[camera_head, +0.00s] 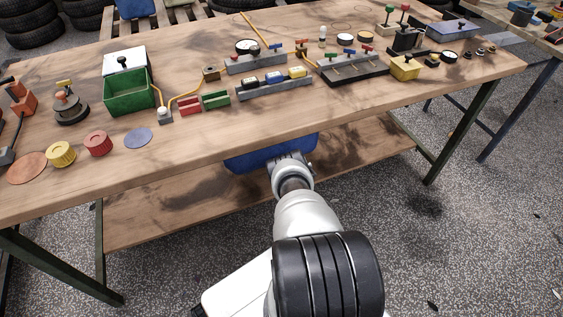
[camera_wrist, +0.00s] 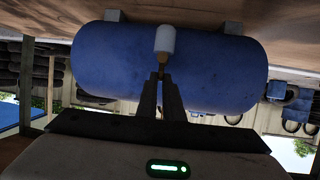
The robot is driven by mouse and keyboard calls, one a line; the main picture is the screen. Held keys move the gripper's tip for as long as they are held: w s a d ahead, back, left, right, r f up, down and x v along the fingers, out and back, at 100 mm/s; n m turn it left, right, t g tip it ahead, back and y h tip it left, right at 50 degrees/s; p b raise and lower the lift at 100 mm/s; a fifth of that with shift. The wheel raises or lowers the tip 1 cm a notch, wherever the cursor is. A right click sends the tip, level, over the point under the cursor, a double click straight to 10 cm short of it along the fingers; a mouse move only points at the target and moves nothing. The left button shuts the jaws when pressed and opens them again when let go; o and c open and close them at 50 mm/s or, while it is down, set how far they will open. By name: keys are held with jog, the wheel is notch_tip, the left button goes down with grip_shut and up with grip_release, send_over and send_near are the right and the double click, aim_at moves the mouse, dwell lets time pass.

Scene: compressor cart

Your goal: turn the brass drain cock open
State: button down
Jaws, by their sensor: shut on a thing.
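The blue compressor tank (camera_wrist: 105,65) fills the upper part of the wrist view. In the head view part of the tank (camera_head: 245,162) shows below the table's front edge. A pale, rounded cylinder (camera_wrist: 165,41) stands out in front of the tank. A small brass piece (camera_wrist: 162,64), which looks like the drain cock, shows at its end. My gripper (camera_wrist: 161,75) has its dark fingers close together at the brass piece, shut on it. The fingers hide much of the cock, so I cannot tell its turn angle. In the head view my gripper's fingertips are hidden behind my wrist.
The wooden tabletop (camera_head: 220,133) overhangs the tank and carries valves, gauges and a green bin (camera_head: 130,96). A lower wooden shelf (camera_head: 180,212) runs under it. Dark table legs (camera_head: 455,135) stand at the sides. The speckled floor in front is mostly clear.

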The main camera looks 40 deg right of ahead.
jog(key=shift+d+r+n+y, duration=0.1)
jog(key=shift+d+n+y, duration=0.1)
jog(key=shift+n+y, duration=0.3)
jog(key=shift+w, duration=0.1)
jog(key=c, duration=1.9)
grip_release()
